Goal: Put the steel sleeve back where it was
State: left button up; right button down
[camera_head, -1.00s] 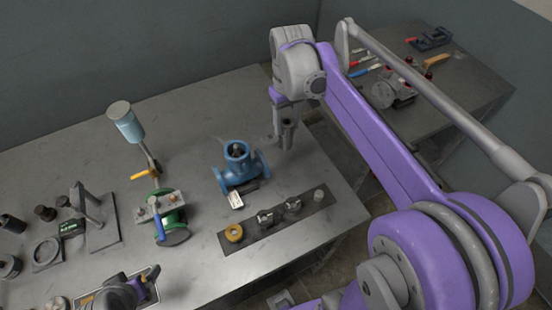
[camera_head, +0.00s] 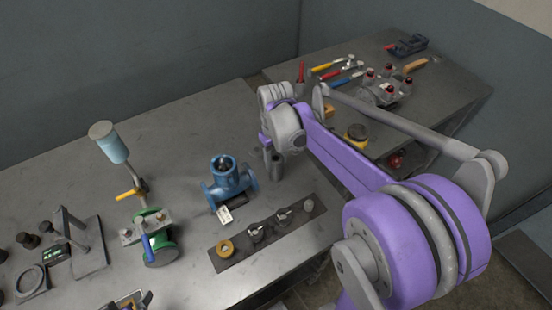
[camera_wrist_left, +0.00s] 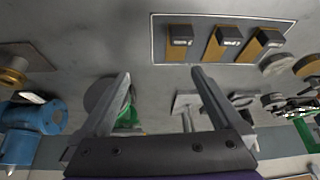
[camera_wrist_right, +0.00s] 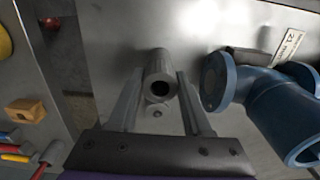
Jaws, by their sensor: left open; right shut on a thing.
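The steel sleeve (camera_head: 277,168) is a grey hollow cylinder. My right gripper (camera_head: 270,156) is shut on it and holds it upright, right of the blue valve (camera_head: 228,182). In the right wrist view the sleeve (camera_wrist_right: 159,72) sits between the fingers with its dark bore showing; the blue valve (camera_wrist_right: 262,95) is close on the right. Whether the sleeve touches the bench cannot be told.
A dark strip (camera_head: 262,245) on the bench's front right holds a brass ring (camera_head: 225,249) and steel fittings. A green valve (camera_head: 160,246) and a blue-topped stand (camera_head: 112,148) are left. A second bench (camera_head: 440,85) with tools stands behind right. Bare bench lies behind the blue valve.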

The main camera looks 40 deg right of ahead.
pick_arm(q)
jog(key=shift+f, duration=0.2)
pick_arm(e)
jog(key=shift+f, duration=0.2)
jog(key=shift+c, duration=1.7)
grip_release()
